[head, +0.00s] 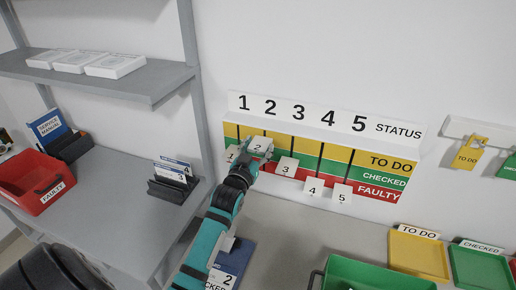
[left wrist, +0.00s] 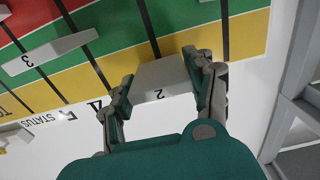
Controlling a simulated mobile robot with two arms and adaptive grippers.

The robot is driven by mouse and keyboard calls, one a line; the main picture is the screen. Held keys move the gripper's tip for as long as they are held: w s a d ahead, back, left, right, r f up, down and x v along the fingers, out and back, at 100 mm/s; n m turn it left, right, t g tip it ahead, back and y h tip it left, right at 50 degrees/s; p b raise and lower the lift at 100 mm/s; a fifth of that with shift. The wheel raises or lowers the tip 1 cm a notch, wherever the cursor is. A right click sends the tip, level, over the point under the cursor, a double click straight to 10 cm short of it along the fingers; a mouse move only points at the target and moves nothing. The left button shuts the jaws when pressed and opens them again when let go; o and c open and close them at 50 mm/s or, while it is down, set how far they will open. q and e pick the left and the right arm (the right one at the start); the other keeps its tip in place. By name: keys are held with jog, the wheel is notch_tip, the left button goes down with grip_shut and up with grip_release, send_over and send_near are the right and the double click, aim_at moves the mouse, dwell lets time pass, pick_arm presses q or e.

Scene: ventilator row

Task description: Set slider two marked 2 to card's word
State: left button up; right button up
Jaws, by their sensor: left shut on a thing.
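Slider two, a white block marked 2 (head: 260,146), is on the status board (head: 375,159) in column 2. My left gripper (head: 250,158) is shut on it, with a finger on each side in the left wrist view (left wrist: 160,85). There the slider (left wrist: 160,78) lies over the yellow TO DO band, close to its edge with the green one. A blue card (head: 232,258) lies on the desk, partly hidden by my left arm. It shows a 2 and the word's end "CKED". My right gripper is not in view.
Slider 1 (head: 232,154) is close left of my gripper and slider 3 (head: 287,166) close right, on green. Sliders 4 (head: 314,187) and 5 (head: 342,193) sit lower. A green tray (head: 375,272) stands on the desk below.

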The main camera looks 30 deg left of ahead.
pick_arm(q)
grip_shut()
notch_tip(320, 180, down, 6)
jog(key=b, duration=0.3)
jog(key=o, duration=1.2)
grip_release()
jog(key=v, duration=1.2)
